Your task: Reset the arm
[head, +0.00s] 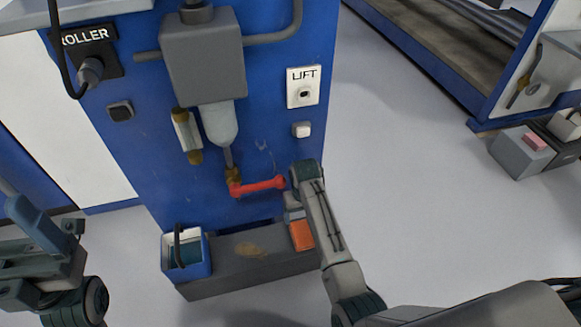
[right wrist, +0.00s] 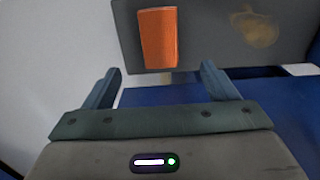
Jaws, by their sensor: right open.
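My right arm comes in from the lower right in the head view. My right gripper (head: 293,206) is beside the blue machine's lower front, close to the end of a red valve handle (head: 260,186). In the right wrist view the right gripper (right wrist: 160,70) is open, with nothing between its fingers. An orange block (right wrist: 158,38) on a grey step shows beyond the fingertips. My left gripper (head: 38,228) is at the left edge of the head view, partly cut off; its jaws are unclear. The left gripper appears empty and away from the machine.
The blue machine panel (head: 115,165) carries a grey filter box (head: 205,60), a LIFT switch plate (head: 303,87) and pipes. A grey box (head: 520,152) is at right. Open floor (head: 410,190) lies between.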

